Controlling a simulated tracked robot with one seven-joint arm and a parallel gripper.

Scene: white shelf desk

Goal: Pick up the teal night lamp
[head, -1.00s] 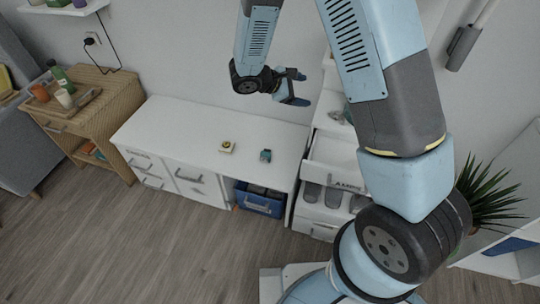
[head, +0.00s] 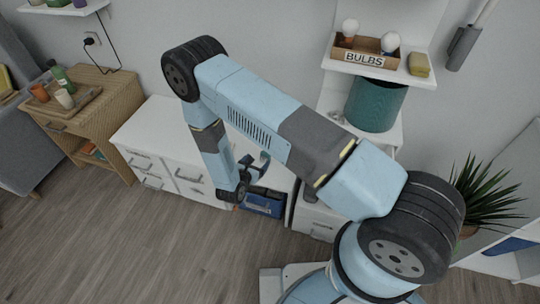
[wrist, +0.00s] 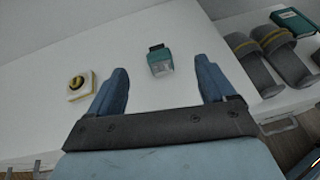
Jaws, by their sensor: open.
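The teal night lamp (wrist: 160,62) is a small block with a pale clear front and a dark plug-like end. It lies on the white desk top (wrist: 150,30) in the wrist view. My gripper (wrist: 161,66) is open, with its two blue fingers on either side of the lamp in the picture. The lamp appears between the fingertips, with gaps on both sides; the height above the desk is hard to tell. In the head view my gripper (head: 256,166) is over the desk's right part, and my arm hides the lamp.
Grey slippers (wrist: 254,62) and a teal book (wrist: 294,21) are at the right. A blue bin (head: 262,203) sits under the desk. A bulbs box (head: 367,52) stands on a shelf.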

